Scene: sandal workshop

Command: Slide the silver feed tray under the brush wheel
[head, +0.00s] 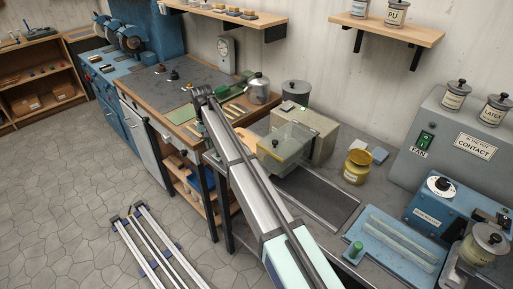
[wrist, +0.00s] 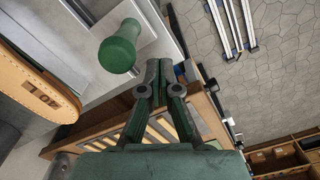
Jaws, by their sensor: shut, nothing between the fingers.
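My gripper (wrist: 158,66) is shut and empty in the wrist view, its dark fingertips together. A green knob (wrist: 119,50) stands to the left of the fingertips, apart from them in the picture. Behind the knob is a pale silver plate (wrist: 147,32), which looks like the feed tray. In the head view my arm hides much of the tray area, and I cannot make out the fingertips.
A clear guard (head: 286,142) and beige housing (head: 318,135) stand right of my arm. A dark flat bed (head: 318,195), yellow jar (head: 357,167) and blue machine (head: 400,245) lie farther right. A wooden bench with tan strips (wrist: 163,128) is beside my fingers. Open floor is at left.

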